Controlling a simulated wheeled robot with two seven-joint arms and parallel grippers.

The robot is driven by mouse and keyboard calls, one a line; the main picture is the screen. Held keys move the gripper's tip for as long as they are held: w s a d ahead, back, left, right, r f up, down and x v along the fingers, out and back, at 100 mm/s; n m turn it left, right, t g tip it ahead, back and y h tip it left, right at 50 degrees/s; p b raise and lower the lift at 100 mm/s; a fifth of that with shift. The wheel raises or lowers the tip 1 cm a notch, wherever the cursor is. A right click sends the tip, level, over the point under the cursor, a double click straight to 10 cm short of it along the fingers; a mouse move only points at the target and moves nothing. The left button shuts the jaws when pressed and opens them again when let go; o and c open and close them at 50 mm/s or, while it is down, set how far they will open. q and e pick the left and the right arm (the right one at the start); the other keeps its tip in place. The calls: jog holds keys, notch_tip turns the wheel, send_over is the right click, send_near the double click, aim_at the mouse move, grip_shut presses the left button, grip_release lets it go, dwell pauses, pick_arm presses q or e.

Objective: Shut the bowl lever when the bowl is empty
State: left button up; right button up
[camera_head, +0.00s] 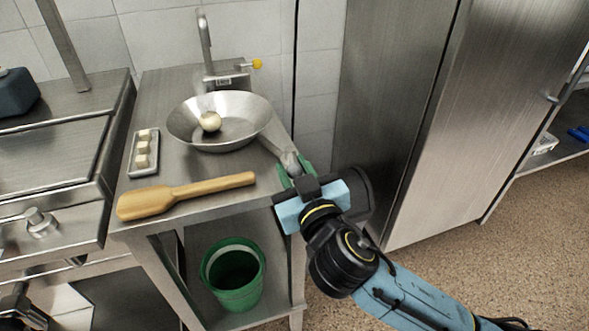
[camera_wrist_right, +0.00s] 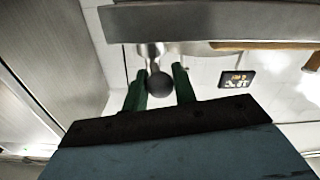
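A shallow steel bowl (camera_head: 250,112) stands on the steel table. A pale round ball (camera_head: 210,121) lies in it, so it is not empty. The bowl lever (camera_head: 289,160) sticks out from its right front side and ends in a grey ball knob. My right gripper (camera_head: 295,170) is at this end, its green fingers on either side of the knob. In the right wrist view the dark knob (camera_wrist_right: 160,85) fills the gap between my fingers (camera_wrist_right: 160,80). The fingers seem to touch it on both sides. My left gripper is not clearly in view.
A wooden paddle (camera_head: 180,196) and a small tray (camera_head: 153,166) with pale cubes lie on the table (camera_head: 190,173). A green bucket (camera_head: 236,292) stands on the lower shelf. A steel cabinet is at right.

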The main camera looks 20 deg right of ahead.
jog(key=c, duration=0.3)
jog(key=shift+a+m+h, duration=0.1)
jog(key=shift+m+h, duration=0.2)
jog(key=shift+w+a+m+h+b, duration=0.1)
jog(key=shift+a+m+h+b, duration=0.2)
jog(key=shift+m+h, duration=0.35)
jog(key=m+h+b, duration=0.1)
jog(key=h, duration=0.1)
jog(key=a+m+g+h+b, duration=0.1)
jog(key=m+h, duration=0.1)
jog(key=w+m+g+h+b, duration=0.1)
jog(key=h+b, duration=0.1)
jog(key=h, duration=0.1)
jog(key=shift+a, duration=0.4)
pick_arm(q)
jog(key=d+r, duration=0.4)
jog(key=r, duration=0.8)
jog(key=shift+s+t+h, duration=0.3)
jog(key=shift+t+h, duration=0.1)
pick_arm(e)
jog(key=shift+m+h, duration=0.35)
jog(key=shift+r, duration=0.1)
